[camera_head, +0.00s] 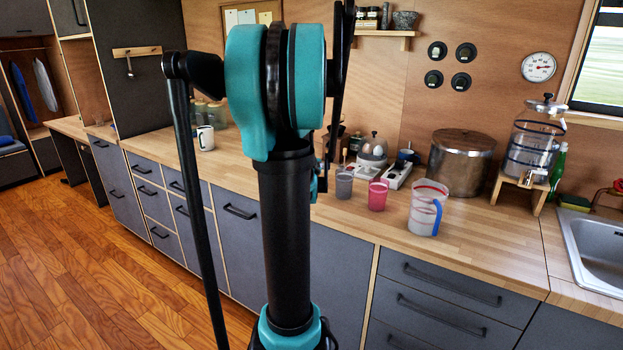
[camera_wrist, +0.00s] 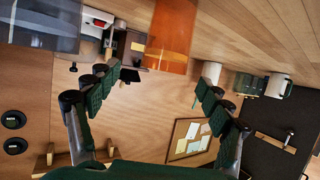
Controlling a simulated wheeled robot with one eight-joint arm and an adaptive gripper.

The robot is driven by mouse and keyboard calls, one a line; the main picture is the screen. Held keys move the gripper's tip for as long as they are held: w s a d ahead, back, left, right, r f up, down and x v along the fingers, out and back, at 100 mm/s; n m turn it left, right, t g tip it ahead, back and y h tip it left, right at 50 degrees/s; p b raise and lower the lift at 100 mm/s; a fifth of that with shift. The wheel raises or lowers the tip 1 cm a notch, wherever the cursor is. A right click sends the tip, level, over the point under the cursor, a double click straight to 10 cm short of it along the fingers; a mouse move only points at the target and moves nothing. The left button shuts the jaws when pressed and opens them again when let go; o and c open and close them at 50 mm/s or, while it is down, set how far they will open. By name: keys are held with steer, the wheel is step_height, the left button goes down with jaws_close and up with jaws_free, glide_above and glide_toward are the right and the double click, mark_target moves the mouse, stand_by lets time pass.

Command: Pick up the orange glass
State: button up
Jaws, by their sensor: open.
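The orange glass (camera_wrist: 171,35) shows at the top middle of the wrist view, which is upside down. It is see-through, stands on the wooden counter, and its base is cut off by the frame's edge. My gripper (camera_wrist: 157,82) is open and empty, with its two fingers spread wide. In the picture the glass lies beyond the fingertips, between their lines and apart from them. In the head view the orange glass cannot be made out, and my arm covers part of the counter and most of the gripper.
A grey glass (camera_head: 344,184), a pink glass (camera_head: 378,194) and a jug with a blue handle (camera_head: 427,208) stand on the counter (camera_head: 470,236). A grey glass (camera_wrist: 42,22) is left of the orange one in the wrist view. A large pot (camera_head: 461,162) stands behind.

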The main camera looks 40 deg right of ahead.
steer(key=shift+a+x, duration=0.15)
steer(key=shift+x, duration=1.4)
steer(key=shift+a+x, duration=0.15)
steer(key=shift+x, duration=1.35)
steer(key=shift+w+f, duration=0.15)
steer(key=shift+f, duration=0.05)
steer(key=c, duration=1.4)
